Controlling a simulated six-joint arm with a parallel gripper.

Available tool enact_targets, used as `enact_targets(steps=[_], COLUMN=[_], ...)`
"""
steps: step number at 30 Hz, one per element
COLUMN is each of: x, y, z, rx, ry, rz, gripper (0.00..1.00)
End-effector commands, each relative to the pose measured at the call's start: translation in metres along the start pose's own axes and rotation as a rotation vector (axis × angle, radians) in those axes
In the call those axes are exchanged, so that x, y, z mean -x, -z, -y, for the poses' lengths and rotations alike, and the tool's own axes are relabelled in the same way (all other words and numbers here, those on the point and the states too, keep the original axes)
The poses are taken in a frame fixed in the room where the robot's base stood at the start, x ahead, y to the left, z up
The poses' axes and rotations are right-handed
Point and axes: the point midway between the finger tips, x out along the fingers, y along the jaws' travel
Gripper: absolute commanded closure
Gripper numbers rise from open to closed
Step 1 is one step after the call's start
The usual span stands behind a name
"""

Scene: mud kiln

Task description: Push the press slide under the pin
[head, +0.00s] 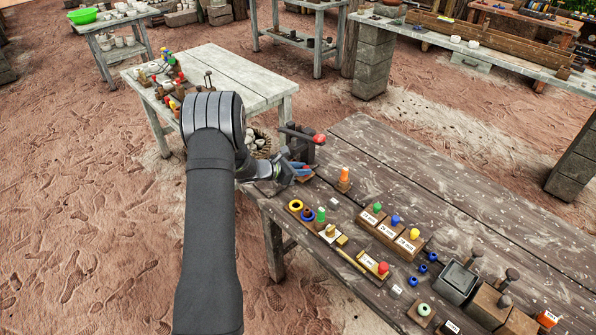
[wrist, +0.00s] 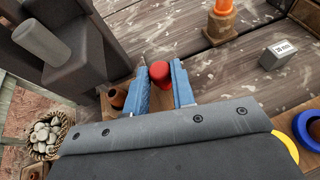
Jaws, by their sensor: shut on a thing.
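The dark press (head: 297,152) stands at the near left corner of the worn wooden table, its lever ending in a red ball (head: 320,139). In the wrist view, the press frame (wrist: 85,70) fills the upper left. My gripper (head: 300,170) is low beside the press; its blue fingers (wrist: 160,85) are closed around a red knob (wrist: 160,72). A wooden piece (wrist: 104,106), seemingly the slide, shows under and left of the fingers, with a brown round part (wrist: 117,97) on it. The pin and the slide's far end cannot be made out.
An orange cone-like piece (head: 344,175) on a wooden base stands right of the press. A small labelled grey block (wrist: 278,54) and a blue ring (wrist: 309,128) lie nearby. The table's far side is clear.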

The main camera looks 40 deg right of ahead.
Motion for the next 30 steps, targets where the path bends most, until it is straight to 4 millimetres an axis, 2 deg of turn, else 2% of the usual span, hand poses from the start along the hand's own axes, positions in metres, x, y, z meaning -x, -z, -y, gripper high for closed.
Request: enact_targets(steps=[2,3,6,14,19,23,30], x=[-0.003,-0.003,-0.002,-0.001,0.011,0.036,0.096], y=[-0.003,-0.003,-0.003,-0.002,-0.002,-0.003,-0.002], z=[-0.001,-0.001,-0.001,-0.001,-0.001,-0.002,-0.001], rx=[-0.003,-0.003,-0.003,-0.002,-0.001,-0.001,-0.001], ry=[-0.002,-0.002,-0.002,-0.001,-0.003,-0.005,-0.005], rz=[0.003,0.003,0.003,0.003,0.003,0.003,0.003], gripper=[1.00,0.73,0.55,0.55,0.55,0.55,0.55])
